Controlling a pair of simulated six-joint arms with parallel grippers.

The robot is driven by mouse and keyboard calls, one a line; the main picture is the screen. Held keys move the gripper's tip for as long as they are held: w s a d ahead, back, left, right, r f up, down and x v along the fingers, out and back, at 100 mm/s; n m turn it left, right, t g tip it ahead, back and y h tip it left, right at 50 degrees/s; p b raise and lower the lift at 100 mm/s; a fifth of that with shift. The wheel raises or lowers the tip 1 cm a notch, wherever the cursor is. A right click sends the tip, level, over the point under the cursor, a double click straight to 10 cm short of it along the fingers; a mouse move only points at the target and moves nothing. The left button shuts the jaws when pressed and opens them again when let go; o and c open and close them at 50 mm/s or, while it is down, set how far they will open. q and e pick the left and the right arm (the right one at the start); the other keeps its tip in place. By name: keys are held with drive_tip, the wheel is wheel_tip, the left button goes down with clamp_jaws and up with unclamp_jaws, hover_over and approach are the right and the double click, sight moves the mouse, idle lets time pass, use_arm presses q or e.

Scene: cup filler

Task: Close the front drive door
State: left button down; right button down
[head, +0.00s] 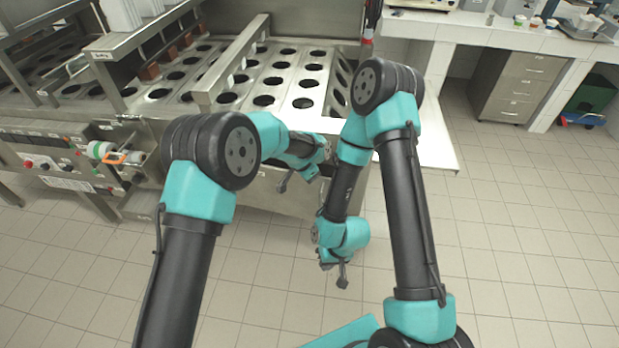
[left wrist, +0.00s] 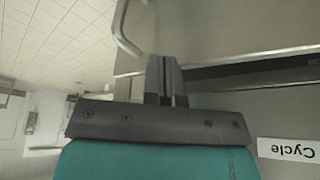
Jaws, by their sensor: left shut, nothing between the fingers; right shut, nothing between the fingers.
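The front drive door (head: 262,192) appears to be the plain steel front panel below the perforated bed; my left arm hides part of it. My left gripper (head: 283,183) is in front of this panel. In the left wrist view its fingers (left wrist: 167,78) are shut and empty, close to steel panels. A bent metal handle (left wrist: 122,32) stands just beside the fingertips. A dark gap (left wrist: 250,76) runs between two panels; I cannot tell how far the door is open. My right gripper (head: 343,276) is low over the floor, apart from the machine, and looks shut and empty.
A control panel (head: 50,165) with knobs and an orange-handled part lies left. The perforated steel bed (head: 265,82) is above. A white "Cycle" label (left wrist: 288,150) shows in the left wrist view. A drawer cabinet (head: 518,88) stands back right. The tiled floor (head: 520,230) is clear at right.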

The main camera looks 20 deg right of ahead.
use_arm(q)
drive_tip(key=shift+s+a, duration=0.1)
drive_tip(key=shift+s, duration=0.05)
drive_tip(key=s+a+r, duration=0.4)
drive_tip(key=s+r, duration=0.1)
drive_tip(key=r, duration=0.4)
drive_tip(key=shift+s+a+r, duration=0.15)
drive_tip(key=shift+s+a, duration=0.2)
drive_tip(key=shift+s, duration=0.05)
use_arm(e)
drive_tip(key=shift+w+a, duration=0.15)
drive_tip(key=shift+a, duration=0.05)
